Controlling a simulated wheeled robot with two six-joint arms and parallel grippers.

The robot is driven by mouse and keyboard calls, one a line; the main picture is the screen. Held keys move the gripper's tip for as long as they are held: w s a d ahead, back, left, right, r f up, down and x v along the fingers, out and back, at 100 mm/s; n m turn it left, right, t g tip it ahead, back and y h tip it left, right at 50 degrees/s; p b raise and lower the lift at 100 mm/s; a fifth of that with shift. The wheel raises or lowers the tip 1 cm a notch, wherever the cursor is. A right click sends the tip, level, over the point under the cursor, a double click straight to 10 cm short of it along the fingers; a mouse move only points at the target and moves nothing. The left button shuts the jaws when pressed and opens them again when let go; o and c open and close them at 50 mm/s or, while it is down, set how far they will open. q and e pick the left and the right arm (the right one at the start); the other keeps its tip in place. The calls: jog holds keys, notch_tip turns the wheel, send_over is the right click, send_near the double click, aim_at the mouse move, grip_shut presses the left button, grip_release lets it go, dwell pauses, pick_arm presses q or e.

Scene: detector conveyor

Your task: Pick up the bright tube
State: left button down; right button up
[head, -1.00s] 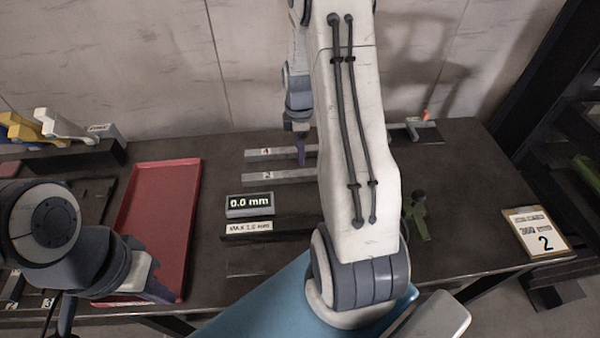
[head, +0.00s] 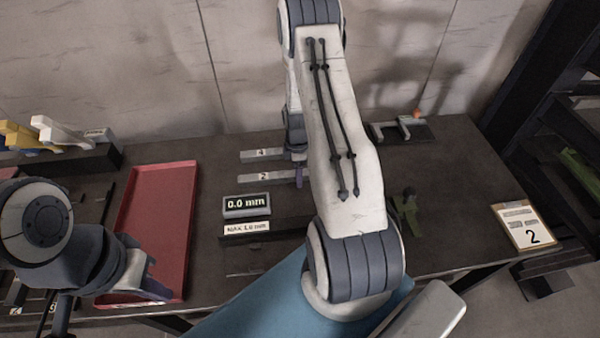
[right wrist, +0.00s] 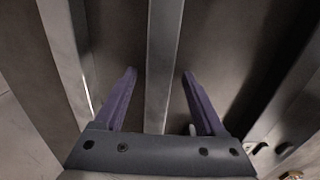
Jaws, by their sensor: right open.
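In the right wrist view a long pale grey bar (right wrist: 160,60) runs between the two purple fingers of my right gripper (right wrist: 160,82), which is open, with a gap on both sides. Another pale bar (right wrist: 64,50) lies to its left. In the head view two grey bars lie at the back of the table, one marked 4 (head: 262,154) and one marked 2 (head: 266,177). My right gripper (head: 298,174) is at their right ends, mostly hidden by my arm. I cannot tell which bar is the bright tube. My left gripper (head: 150,287) is over the red tray's near end.
The red tray (head: 160,215) lies at left on the dark table. A display reading 0.0 mm (head: 247,205) stands at centre. A green item (head: 405,210), a grey fixture (head: 402,129) and a clipboard marked 2 (head: 525,227) are at right. Yellow and white pieces (head: 60,133) stand at back left.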

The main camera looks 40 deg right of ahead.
grip_shut()
jog(key=shift+r, duration=0.1)
dwell(1.2)
